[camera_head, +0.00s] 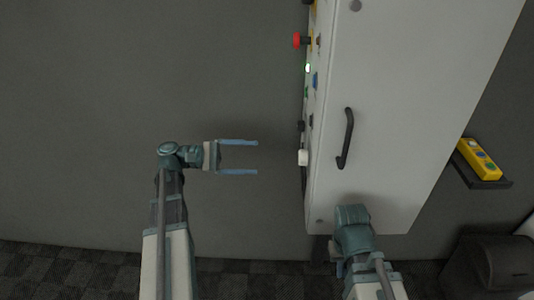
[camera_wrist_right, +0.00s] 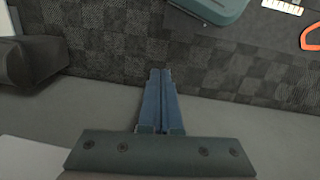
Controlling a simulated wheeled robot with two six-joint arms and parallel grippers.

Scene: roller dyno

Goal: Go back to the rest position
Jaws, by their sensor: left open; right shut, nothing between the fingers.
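My left gripper (camera_head: 256,157) is open and empty in the head view. Its two blue fingers point right, towards the controls on the cabinet's left side, with a clear gap between. My right arm reaches up in front of the cabinet's lower edge in the head view; its fingers are hidden there. In the right wrist view my right gripper (camera_wrist_right: 160,72) is shut, its two blue fingers side by side with nothing between them. Below them in that view lies patterned carpet (camera_wrist_right: 110,45).
A light grey cabinet (camera_head: 410,90) has a black handle (camera_head: 346,138). Its left side carries a red button (camera_head: 297,40), a lit green one (camera_head: 307,68) and a white knob (camera_head: 302,158). A yellow button box (camera_head: 479,160) is at right. A teal case (camera_wrist_right: 212,8) shows in the wrist view.

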